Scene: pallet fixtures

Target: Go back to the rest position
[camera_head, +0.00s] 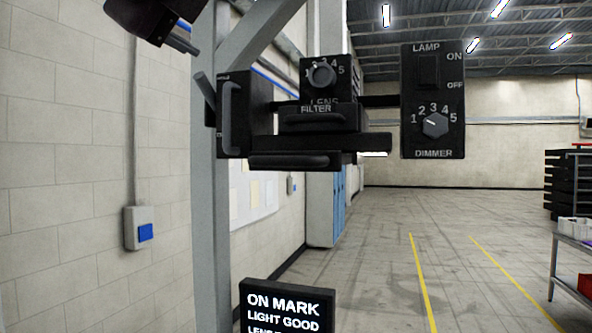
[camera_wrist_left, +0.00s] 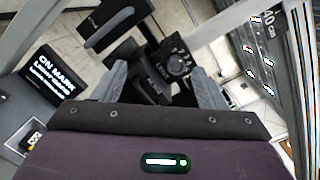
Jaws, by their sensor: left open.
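My left gripper (camera_head: 182,42) shows only in part at the top left of the head view, as a dark body with a grey finger. In the left wrist view its two grey fingers (camera_wrist_left: 158,72) stand wide apart with nothing between them. Beyond them is a black fixture with a lens dial (camera_wrist_left: 178,64). In the head view the lens dial (camera_head: 322,75) sits above a handled filter drawer (camera_head: 315,118). The gripper is up and left of this fixture, apart from it. My right gripper is in neither view.
A lamp panel (camera_head: 432,100) with switch and dimmer is right of the fixture. A grey post (camera_head: 209,220) stands left. A screen (camera_head: 287,305) below reads ON MARK, LIGHT GOOD. A cart (camera_head: 572,238) stands far right; open floor lies between.

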